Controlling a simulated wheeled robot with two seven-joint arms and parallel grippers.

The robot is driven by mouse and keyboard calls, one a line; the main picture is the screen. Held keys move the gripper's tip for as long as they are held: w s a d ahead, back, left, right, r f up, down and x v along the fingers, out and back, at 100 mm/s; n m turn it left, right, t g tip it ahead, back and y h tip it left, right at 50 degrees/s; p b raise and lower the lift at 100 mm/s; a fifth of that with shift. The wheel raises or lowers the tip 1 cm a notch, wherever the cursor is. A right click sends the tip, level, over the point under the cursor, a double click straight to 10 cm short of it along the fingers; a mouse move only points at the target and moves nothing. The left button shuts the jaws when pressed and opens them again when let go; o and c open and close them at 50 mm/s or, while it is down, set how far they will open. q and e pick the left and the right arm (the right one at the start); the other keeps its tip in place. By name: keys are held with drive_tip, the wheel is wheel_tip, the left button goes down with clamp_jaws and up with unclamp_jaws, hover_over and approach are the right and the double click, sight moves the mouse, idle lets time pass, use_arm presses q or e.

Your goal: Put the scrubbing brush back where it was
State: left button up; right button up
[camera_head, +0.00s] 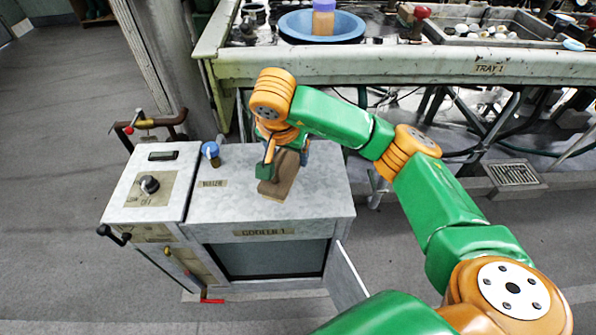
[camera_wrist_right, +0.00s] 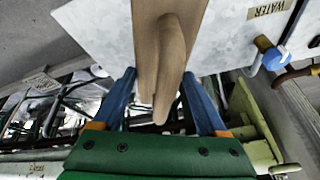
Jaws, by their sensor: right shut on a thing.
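The scrubbing brush (camera_head: 281,176) is a brown wooden block with a raised handle. It stands tilted at the top of the grey cooler (camera_head: 228,212), right of the WATER label; I cannot tell whether it touches the surface. My right gripper (camera_head: 273,160) is shut on it from above and partly hides it. In the right wrist view the brush (camera_wrist_right: 148,45) runs between the two blue fingers of the right gripper (camera_wrist_right: 158,85), its handle toward the camera. Its bristles do not show. My left gripper is not in view.
A blue-topped water valve (camera_head: 211,152) rises left of the brush. The cooler's door (camera_head: 345,280) hangs open at the front right. Behind stands a long bench (camera_head: 400,64) with a blue basin (camera_head: 295,27) and a tray. The cooler's front top is clear.

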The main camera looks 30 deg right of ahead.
sight(297, 155)
drive_tip(key=d+f, duration=0.2)
drive_tip(key=f, duration=0.1)
drive_tip(key=shift+w+d+f, duration=0.3)
drive_tip(key=shift+w+d, duration=0.05)
drive_tip(key=shift+d, duration=0.05)
wheel_tip(297, 155, down, 3)
drive_tip(key=shift+d+f, duration=0.1)
drive_tip(key=o, duration=1.2)
drive_tip(key=shift+o, duration=0.2)
drive_tip(key=p+v, duration=0.2)
drive_tip(key=v, duration=0.9)
drive_tip(key=shift+w+r, duration=0.1)
drive_tip(key=shift+r, duration=0.2)
drive_tip(key=shift+s+r+p, duration=0.25)
drive_tip(key=shift+r+p, duration=0.05)
drive_tip(key=shift+f, duration=0.1)
